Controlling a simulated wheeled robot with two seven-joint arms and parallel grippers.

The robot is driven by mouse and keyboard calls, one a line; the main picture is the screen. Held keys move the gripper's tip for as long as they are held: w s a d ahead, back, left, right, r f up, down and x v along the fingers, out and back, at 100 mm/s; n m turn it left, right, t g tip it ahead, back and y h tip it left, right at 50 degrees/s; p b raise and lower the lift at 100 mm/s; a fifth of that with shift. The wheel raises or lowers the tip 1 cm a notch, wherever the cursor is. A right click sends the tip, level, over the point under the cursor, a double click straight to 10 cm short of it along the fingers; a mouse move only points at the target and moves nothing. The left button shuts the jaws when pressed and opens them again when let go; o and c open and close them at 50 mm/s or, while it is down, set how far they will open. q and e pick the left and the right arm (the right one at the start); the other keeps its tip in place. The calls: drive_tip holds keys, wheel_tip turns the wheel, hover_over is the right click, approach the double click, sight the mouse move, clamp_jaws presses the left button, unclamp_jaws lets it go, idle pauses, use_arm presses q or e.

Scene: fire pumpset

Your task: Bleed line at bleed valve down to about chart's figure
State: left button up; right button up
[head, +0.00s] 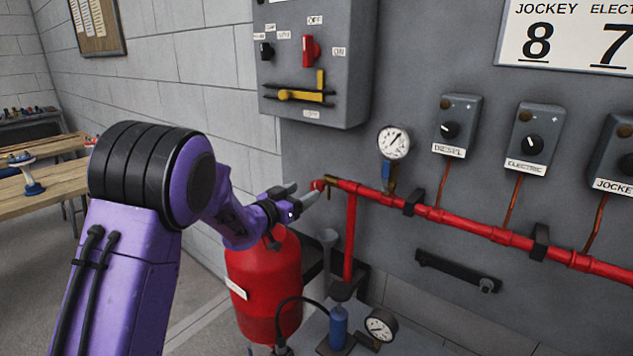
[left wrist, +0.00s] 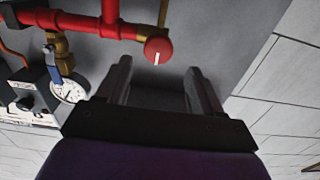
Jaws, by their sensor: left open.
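The red bleed knob (head: 317,185) with a white mark is at the left end of the red pipe (head: 465,226). In the left wrist view the knob (left wrist: 158,51) lies just beyond my fingertips, roughly in line with the gap between them. My left gripper (head: 302,193) is open and empty, close to the knob and apart from it. The line's pressure gauge (head: 394,142) hangs above the pipe by a blue-handled fitting; its needle points to the upper right. The chart (head: 567,36) reads jockey 8 and electric 7; the rest is cut off. My right gripper is out of view.
A red tank (head: 265,285) stands below my left gripper. A grey panel (head: 315,60) with a red switch and yellow lever is above. Labelled switch boxes (head: 457,127) line the wall to the right. A second gauge (head: 380,326) sits low. Wooden tables (head: 45,190) are at far left.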

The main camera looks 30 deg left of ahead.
sight(315, 187)
use_arm(q)
drive_tip(key=w, duration=0.4)
drive_tip(key=w+d+p, duration=0.1)
drive_tip(key=w, duration=0.1)
drive_tip(key=shift+f, duration=0.15)
drive_tip(key=shift+w, duration=0.45)
drive_tip(key=shift+s, duration=0.1)
drive_tip(key=c, duration=1)
drive_tip(key=shift+p, duration=0.3)
